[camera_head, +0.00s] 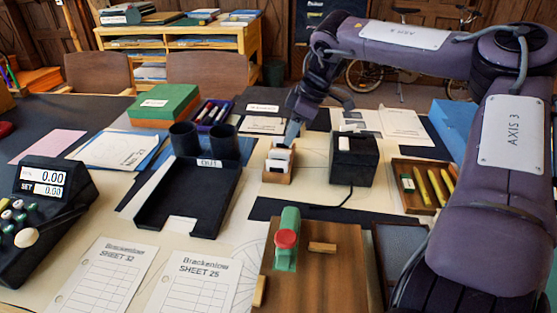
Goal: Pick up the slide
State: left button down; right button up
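A small wooden box (277,177) stands near the middle of the table and holds several white-framed slides (279,155) on edge. My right gripper (292,135) reaches down from the far side, with its grey tip right above or at the back of the slides. Its fingers overlap in this view, so I cannot tell whether they are apart or closed, or whether they touch a slide. My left gripper is not in view.
A black box-shaped device (353,160) with a cord stands close right of the wooden box. A black tray (190,200) and two dark cups (185,139) are to the left. A wooden board (335,270) with a green and red tool (286,240) lies in front.

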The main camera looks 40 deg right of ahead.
jog(key=x, duration=0.3)
jog(key=b+x, duration=0.1)
jog(key=x, duration=0.3)
jog(key=shift+s+a, duration=0.15)
jog(key=shift+a, duration=0.05)
jog(key=shift+r, duration=0.1)
grip_shut()
